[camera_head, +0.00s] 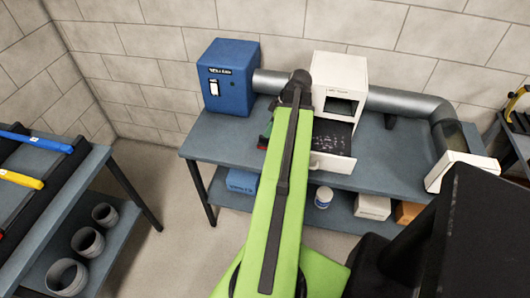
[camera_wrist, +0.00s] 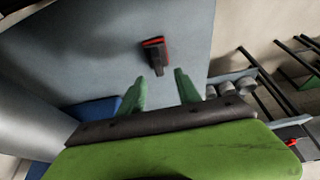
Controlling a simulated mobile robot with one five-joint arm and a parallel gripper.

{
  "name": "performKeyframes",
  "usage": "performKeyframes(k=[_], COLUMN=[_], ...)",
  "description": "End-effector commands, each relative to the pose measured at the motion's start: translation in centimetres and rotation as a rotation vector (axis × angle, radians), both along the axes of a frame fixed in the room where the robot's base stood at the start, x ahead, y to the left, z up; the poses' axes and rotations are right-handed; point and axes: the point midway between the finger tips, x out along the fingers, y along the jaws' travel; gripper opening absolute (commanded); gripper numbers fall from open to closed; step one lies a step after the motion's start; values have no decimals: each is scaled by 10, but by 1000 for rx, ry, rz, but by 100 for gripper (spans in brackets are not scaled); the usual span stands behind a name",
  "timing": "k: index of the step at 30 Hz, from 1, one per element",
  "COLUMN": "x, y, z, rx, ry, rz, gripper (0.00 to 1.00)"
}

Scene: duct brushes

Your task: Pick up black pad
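In the wrist view, a small black piece with a red edge (camera_wrist: 154,52) lies on the blue-grey bench top (camera_wrist: 110,48), beyond my fingertips. I cannot tell whether it is the black pad. My gripper (camera_wrist: 160,82) has its two green fingers spread, with nothing held between them. In the head view, my arm hides most of the gripper, and a bit of red and black (camera_head: 263,142) shows at the arm's left edge. A dark, speckled flat surface (camera_head: 333,136) fills the open drawer of the white box (camera_head: 340,72), right of my arm.
A blue box (camera_head: 229,78) stands at the bench's left end. A grey duct (camera_head: 405,102) runs right from the white box to a white-framed opening (camera_head: 462,168). The lower shelf holds a white tub (camera_head: 324,196) and boxes. A left table (camera_head: 95,172) carries coloured-handled tools.

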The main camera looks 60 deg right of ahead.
Motion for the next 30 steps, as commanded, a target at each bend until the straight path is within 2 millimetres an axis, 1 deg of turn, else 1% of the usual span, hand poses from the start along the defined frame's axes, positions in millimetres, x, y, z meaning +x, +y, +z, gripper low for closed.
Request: performKeyframes(k=[1, 8, 11, 15, 18, 25, 26, 30], x=[3, 6, 7, 12, 18, 19, 19, 19], y=[1, 1, 1, 1, 3, 4, 4, 4], z=[-15, -16, -28, -54, -66, -63, -63, -63], rx=[0, 0, 0, 0, 0, 0, 0, 0], ry=[0, 0, 0, 0, 0, 0, 0, 0], rz=[1, -1, -1, -1, 0, -2, -2, -2], gripper=[40, 40, 40, 40, 40, 40, 39, 20])
